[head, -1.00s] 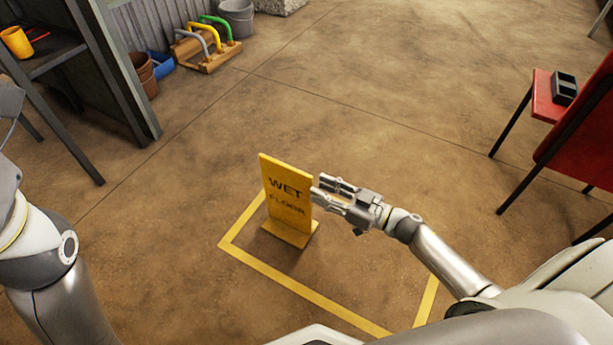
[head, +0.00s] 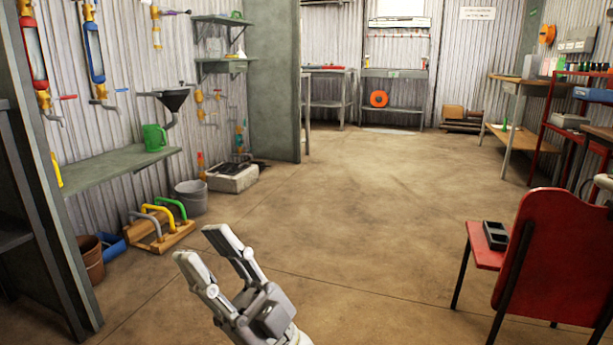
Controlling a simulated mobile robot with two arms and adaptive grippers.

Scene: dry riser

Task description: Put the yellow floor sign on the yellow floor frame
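The yellow floor sign and the yellow floor frame are both out of the head view now. My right gripper (head: 201,246) is raised at the bottom of the picture, left of the middle, pointing up and to the left. Its two fingers are apart with nothing between them. Its place relative to the sign cannot be seen. My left gripper is out of view.
A red chair (head: 549,250) with a dark tray (head: 495,236) on its seat stands at the right. A wooden rack with coloured handles (head: 158,234), a grey bucket (head: 191,198) and a brown pot (head: 89,258) stand at the left. The middle floor is clear.

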